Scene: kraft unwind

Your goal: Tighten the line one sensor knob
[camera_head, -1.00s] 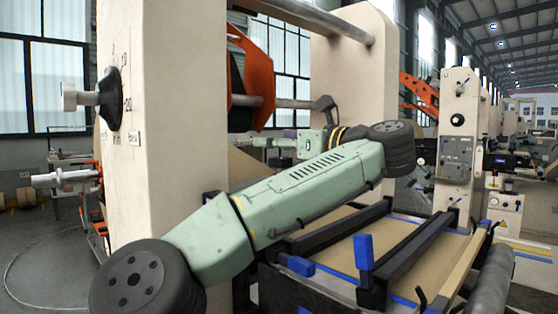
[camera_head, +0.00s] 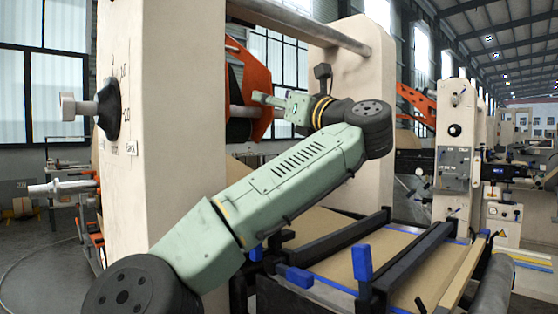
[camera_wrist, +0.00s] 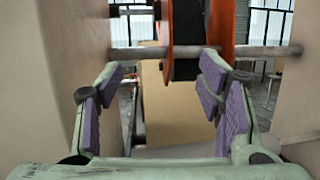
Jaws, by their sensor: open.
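A black dial with a pale handle (camera_head: 110,108) sticks out from the left face of the near cream frame, beside printed scale marks. A smaller black knob (camera_head: 455,130) is on a cream machine post farther right. I cannot tell which is the line one sensor knob. My gripper (camera_head: 262,98) is in front of the orange reel flanges, right of the near frame and apart from both knobs. In the wrist view my gripper (camera_wrist: 163,68) is open and empty, its purple pads apart, with no knob between them.
An orange-flanged reel (camera_head: 258,90) on a metal shaft (camera_wrist: 265,51) lies ahead of my gripper. Cream frame walls stand at both sides. Below my arm are black rails (camera_head: 330,243) with blue ends over brown sheet. Open floor (camera_head: 40,265) shows at far left.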

